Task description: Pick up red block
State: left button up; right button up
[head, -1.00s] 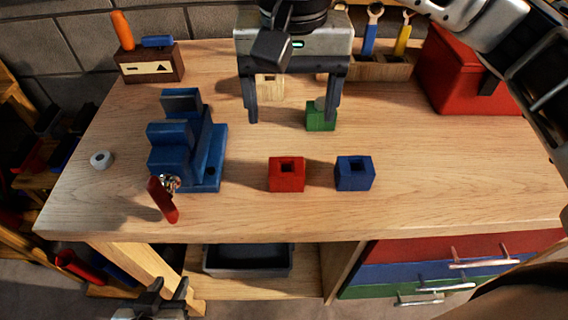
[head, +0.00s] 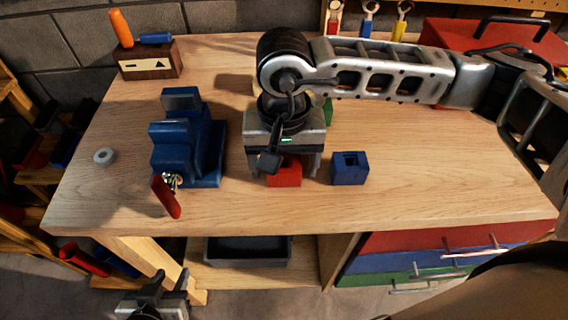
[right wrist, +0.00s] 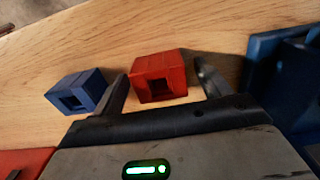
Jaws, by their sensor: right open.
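The red block (head: 284,174), a cube with a square hole in its top, stands on the wooden workbench. My right gripper (head: 284,172) is open and low over it, hiding its back part in the head view. In the right wrist view the red block (right wrist: 158,77) lies between the two open fingers (right wrist: 160,88), a little beyond the tips or level with them; I cannot tell if they touch it. My left gripper (head: 152,302) shows at the bottom left, below the bench front; its jaw state is unclear.
A blue block (head: 350,168) stands just right of the red block. A blue vise (head: 190,145) with a red handle stands to the left. A green block (head: 328,112) is mostly hidden behind my right arm.

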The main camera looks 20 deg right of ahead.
jog(key=c, duration=1.1)
jog(key=shift+o, duration=0.2)
